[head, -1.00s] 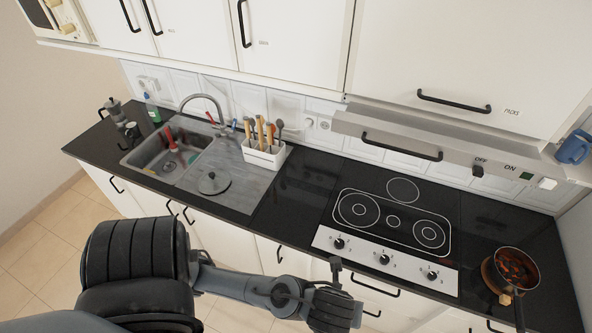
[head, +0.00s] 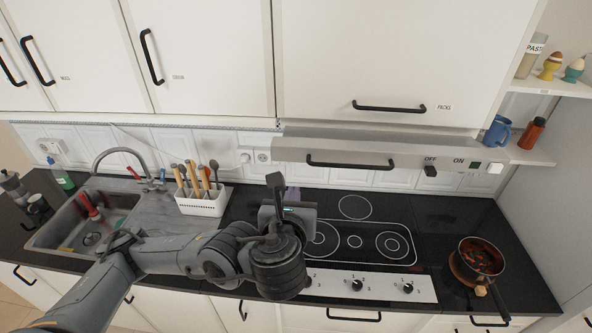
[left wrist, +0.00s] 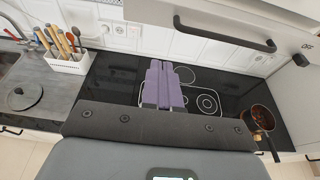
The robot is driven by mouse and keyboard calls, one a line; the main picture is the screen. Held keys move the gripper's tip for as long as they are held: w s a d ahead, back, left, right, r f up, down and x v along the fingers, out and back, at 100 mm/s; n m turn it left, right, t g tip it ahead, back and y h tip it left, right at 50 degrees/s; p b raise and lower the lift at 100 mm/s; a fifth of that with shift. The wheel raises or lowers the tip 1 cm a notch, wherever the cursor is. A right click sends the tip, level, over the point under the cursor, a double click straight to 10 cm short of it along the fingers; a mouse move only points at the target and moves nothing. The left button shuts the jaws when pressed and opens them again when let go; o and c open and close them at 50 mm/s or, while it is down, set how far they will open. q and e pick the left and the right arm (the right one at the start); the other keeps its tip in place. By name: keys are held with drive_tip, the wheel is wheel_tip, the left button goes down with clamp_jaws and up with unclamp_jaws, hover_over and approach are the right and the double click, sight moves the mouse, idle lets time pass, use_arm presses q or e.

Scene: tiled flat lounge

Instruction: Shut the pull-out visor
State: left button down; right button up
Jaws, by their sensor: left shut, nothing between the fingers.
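The pull-out visor (head: 440,150) is a grey metal hood strip under the white wall cabinet above the hob. It sticks out a little in front of that cabinet, and its black bar handle (head: 350,163) runs along its front. In the left wrist view the handle (left wrist: 225,35) shows at the upper right. My left gripper (head: 292,194) is below and left of the handle, over the left side of the hob, apart from the visor. Its purple fingers (left wrist: 163,85) are together and empty in the left wrist view. My right gripper is not in view.
A pan (head: 480,257) with food stands right of the hob (head: 355,241). A white utensil holder (head: 204,202) stands beside the sink (head: 85,228). A blue mug (head: 497,132) and a bottle (head: 531,134) stand on the right shelf. Switches are on the visor's right.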

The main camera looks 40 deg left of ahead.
use_arm(q)
drive_tip(key=r+p+x, duration=0.1)
drive_tip(key=x, duration=1.1)
drive_tip(key=shift+w+a+p, duration=0.3)
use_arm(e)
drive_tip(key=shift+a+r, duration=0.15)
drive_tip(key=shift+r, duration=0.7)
use_arm(q)
drive_tip(key=shift+f, duration=0.1)
